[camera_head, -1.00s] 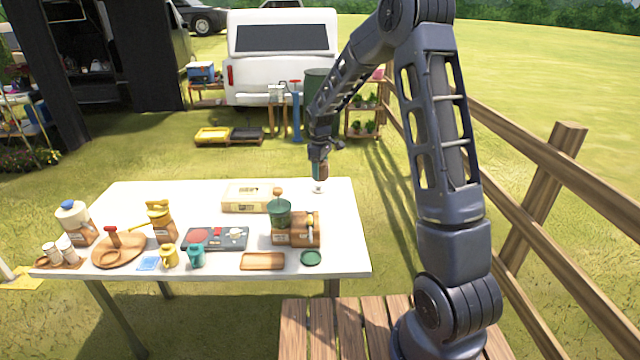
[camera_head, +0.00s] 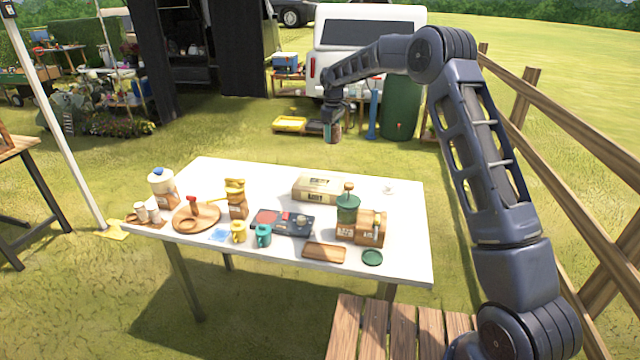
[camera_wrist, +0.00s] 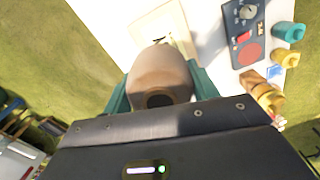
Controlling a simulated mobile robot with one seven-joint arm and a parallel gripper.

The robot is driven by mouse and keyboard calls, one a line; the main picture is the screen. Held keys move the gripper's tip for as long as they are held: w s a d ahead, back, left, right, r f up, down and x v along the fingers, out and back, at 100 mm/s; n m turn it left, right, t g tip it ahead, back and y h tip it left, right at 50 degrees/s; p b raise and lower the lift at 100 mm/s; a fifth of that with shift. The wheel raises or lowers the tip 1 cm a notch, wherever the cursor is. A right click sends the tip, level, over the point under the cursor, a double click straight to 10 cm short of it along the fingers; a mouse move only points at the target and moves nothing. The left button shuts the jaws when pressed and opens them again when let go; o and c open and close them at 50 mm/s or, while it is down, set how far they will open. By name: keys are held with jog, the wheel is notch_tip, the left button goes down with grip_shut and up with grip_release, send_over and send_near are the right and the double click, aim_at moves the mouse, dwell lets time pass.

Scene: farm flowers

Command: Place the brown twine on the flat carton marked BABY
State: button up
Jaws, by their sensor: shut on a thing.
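The brown twine (camera_wrist: 160,75) is a rounded brown spool with a dark hole, seen in the wrist view. My gripper (camera_head: 332,134) is shut on it, with a teal finger on each side. It holds the twine in the air above the back of the table, near the flat carton. The cream flat carton (camera_head: 318,188) lies at the back middle of the white table. Part of its top with a printed label (camera_wrist: 172,40) shows beyond the twine in the wrist view. The word on it is too small to read.
A green grinder-like jar (camera_head: 348,208) and a wooden box (camera_head: 370,228) stand just in front of the carton. A dark panel (camera_head: 283,222), mugs and a round wooden board (camera_head: 197,218) fill the front left. A small white disc (camera_head: 388,190) lies at the back right.

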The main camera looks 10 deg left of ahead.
send_over(320, 182)
notch_tip(320, 182, down, 19)
jog(key=shift+a+f, duration=0.1)
dwell(0.7)
jog(key=o, duration=1)
jog(key=shift+f, duration=0.1)
